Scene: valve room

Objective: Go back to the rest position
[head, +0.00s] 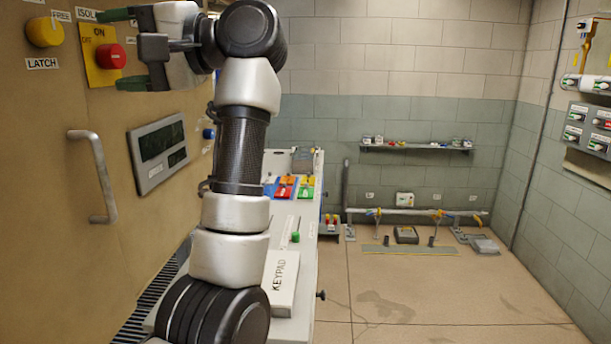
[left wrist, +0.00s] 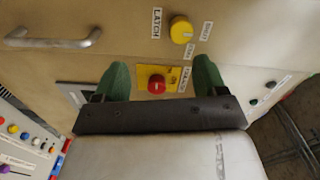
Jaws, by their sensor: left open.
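My left gripper (head: 125,48) is raised in front of the tan cabinet panel at the upper left of the head view. In the left wrist view its two green fingers (left wrist: 159,82) stand wide apart with nothing held between them. A red knob (head: 111,56) on a yellow plate marked ON and OFF sits just beyond the fingers. It also shows between the fingertips in the left wrist view (left wrist: 156,85); I cannot tell whether they touch the plate. A yellow knob (head: 44,32) labelled LATCH is to its left, and shows above in the left wrist view (left wrist: 181,30). My right gripper is out of view.
A metal door handle (head: 96,178) and a grey display panel (head: 158,152) stick out from the cabinet. A console (head: 305,245) with coloured switches and a KEYPAD box (head: 281,283) lies beside my arm. A wall shelf (head: 415,148) is at the back. Open floor (head: 430,300) lies to the right.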

